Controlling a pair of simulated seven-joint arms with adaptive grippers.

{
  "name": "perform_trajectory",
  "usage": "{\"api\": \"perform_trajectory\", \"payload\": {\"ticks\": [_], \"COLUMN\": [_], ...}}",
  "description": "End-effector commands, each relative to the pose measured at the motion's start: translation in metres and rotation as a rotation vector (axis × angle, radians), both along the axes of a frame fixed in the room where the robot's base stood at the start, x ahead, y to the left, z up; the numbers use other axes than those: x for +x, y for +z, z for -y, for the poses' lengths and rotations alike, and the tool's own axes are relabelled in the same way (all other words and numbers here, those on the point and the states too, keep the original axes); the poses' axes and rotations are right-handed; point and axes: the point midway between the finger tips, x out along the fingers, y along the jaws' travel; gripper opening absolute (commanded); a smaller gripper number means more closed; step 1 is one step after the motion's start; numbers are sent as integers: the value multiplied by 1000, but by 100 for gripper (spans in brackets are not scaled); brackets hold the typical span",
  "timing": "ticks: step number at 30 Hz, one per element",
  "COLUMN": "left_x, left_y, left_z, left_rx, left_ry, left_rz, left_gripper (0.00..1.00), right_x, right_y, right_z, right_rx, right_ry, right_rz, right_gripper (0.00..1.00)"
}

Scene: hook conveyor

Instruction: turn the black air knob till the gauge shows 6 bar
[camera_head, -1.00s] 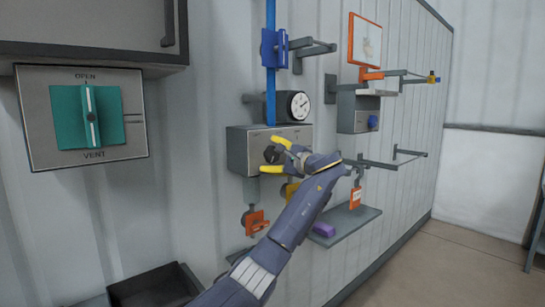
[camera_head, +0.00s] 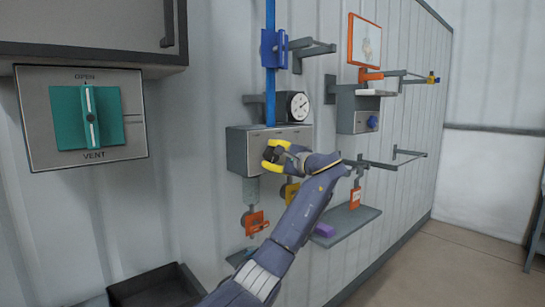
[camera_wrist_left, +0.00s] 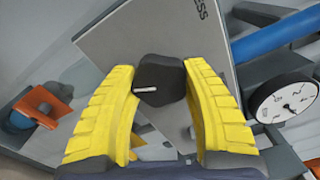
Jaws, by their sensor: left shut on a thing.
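The black air knob (camera_wrist_left: 160,80) sits on the front of a grey box (camera_head: 237,150) on the wall. My left gripper (camera_head: 277,151) has its yellow fingers on both sides of the knob, and the left wrist view shows it shut on the knob. A white mark on the knob shows in that view. The round gauge (camera_head: 299,106) stands just above the box. It shows larger in the left wrist view (camera_wrist_left: 285,103), but its numbers are too small to read. My right gripper is not in view.
A teal valve handle (camera_head: 88,117) on a panel is at the left. A blue pipe (camera_head: 270,95) runs down to the box. An orange tag (camera_head: 256,222) hangs below it. A shelf with a purple block (camera_head: 324,230) is at lower right. A black bin (camera_head: 152,286) is at lower left.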

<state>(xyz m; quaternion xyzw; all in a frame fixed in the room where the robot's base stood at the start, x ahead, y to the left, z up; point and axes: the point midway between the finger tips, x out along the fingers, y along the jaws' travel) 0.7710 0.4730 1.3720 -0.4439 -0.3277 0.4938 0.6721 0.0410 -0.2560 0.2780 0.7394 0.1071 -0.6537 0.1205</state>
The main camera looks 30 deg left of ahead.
Motion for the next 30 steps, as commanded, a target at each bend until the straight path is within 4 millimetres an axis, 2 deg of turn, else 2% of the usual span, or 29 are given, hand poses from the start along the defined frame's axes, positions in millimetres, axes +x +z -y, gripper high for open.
{"api": "perform_trajectory", "payload": {"ticks": [1,7,8,14,23,26,30], "left_x": [1,1,1,1,0,-1,-6], "left_y": [-6,-7,-7,-5,-3,-3,-3], "left_z": [0,0,0,0,1,8,26], "left_rx": [-4,-4,-3,-3,-2,-2,-3], "left_ry": [2,3,3,2,1,0,-3], "left_rz": [-6,-10,-11,-6,-3,-3,-2], "left_gripper": [18,18,51,74,76,76,76], "right_x": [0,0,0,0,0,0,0], "right_y": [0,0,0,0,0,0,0], "right_z": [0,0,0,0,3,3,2], "right_rx": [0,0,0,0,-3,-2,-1], "right_ry": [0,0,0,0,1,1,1], "right_rz": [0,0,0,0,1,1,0], "right_gripper": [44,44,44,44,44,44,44]}}
